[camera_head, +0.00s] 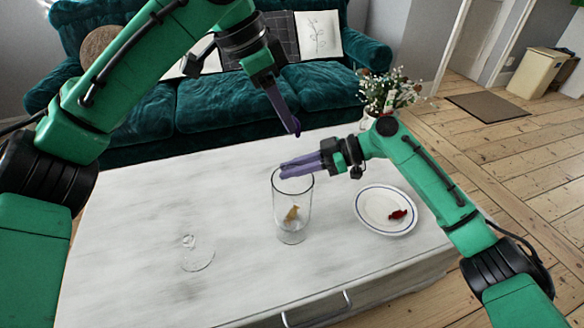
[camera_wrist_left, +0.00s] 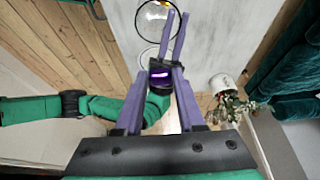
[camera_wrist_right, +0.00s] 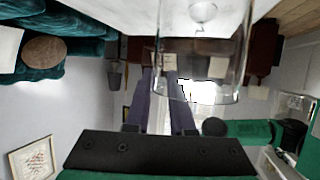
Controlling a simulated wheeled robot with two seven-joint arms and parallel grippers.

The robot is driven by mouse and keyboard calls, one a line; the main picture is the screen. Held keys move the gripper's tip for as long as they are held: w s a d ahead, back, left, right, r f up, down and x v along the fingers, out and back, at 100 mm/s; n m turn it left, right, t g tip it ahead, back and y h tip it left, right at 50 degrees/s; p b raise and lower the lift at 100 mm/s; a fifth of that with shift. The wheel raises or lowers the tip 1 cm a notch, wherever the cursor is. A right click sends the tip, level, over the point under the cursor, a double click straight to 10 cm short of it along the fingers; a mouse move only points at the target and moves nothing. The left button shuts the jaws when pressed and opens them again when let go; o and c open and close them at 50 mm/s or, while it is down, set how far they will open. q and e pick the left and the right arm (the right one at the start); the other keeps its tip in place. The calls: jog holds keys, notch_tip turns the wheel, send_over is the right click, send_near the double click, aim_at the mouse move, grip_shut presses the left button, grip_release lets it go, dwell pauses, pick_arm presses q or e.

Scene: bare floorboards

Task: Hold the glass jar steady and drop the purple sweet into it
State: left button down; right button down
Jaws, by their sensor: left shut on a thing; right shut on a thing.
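The tall clear glass jar (camera_head: 279,222) stands upright on the white table with a yellowish sweet (camera_head: 291,213) inside. My right gripper (camera_head: 298,167) is shut on the jar's rim from the right; its fingers also show against the glass in the right wrist view (camera_wrist_right: 165,82). My left gripper (camera_head: 296,126) points down, above and behind the jar's mouth, apart from it. It is shut on the purple sweet, which shows as a dark block with a bright purple band between the fingertips in the left wrist view (camera_wrist_left: 159,74). In the head view the sweet is hard to separate from the fingertips.
A blue-rimmed white plate (camera_head: 375,222) with a red sweet (camera_head: 398,214) stands right of the jar. A small clear glass piece, seemingly a lid (camera_head: 198,258), lies at the left. A flower vase (camera_head: 372,118) stands at the back right. The table's left is mostly clear.

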pick_arm(q)
notch_tip(320, 180, down, 10)
dwell(1.1)
jog(key=shift+c, duration=2.2)
grip_release()
jog(key=shift+r, duration=0.1)
jog(key=v, duration=1.2)
jog(key=shift+s, duration=0.1)
